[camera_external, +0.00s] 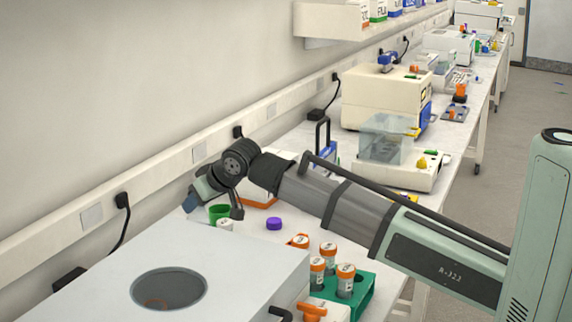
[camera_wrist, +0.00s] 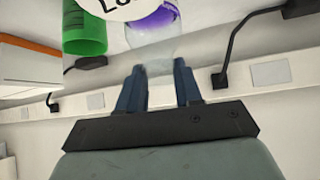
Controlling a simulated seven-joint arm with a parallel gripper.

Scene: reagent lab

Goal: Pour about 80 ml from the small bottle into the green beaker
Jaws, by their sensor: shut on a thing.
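My gripper (camera_wrist: 160,72) is shut on a clear small bottle (camera_wrist: 155,52), which holds purple liquid. The liquid lies at a slant in the wrist view, where the scene appears upside down. The green beaker (camera_wrist: 84,30) is beside the bottle, to its left in that view, apart from it in the picture. In the external view, my gripper (camera_external: 194,198) is low over the bench, just left of the green beaker (camera_external: 219,211). My wrist hides most of the bottle there. I cannot tell whether liquid is leaving it.
A white-topped container (camera_external: 225,224) is close in front of the beaker; its lettered top (camera_wrist: 112,6) shows in the wrist view. A purple cap (camera_external: 274,223) lies to the right. A green rack (camera_external: 360,291) with orange-capped tubes and a large grey box (camera_external: 215,262) are nearer. The wall is close behind.

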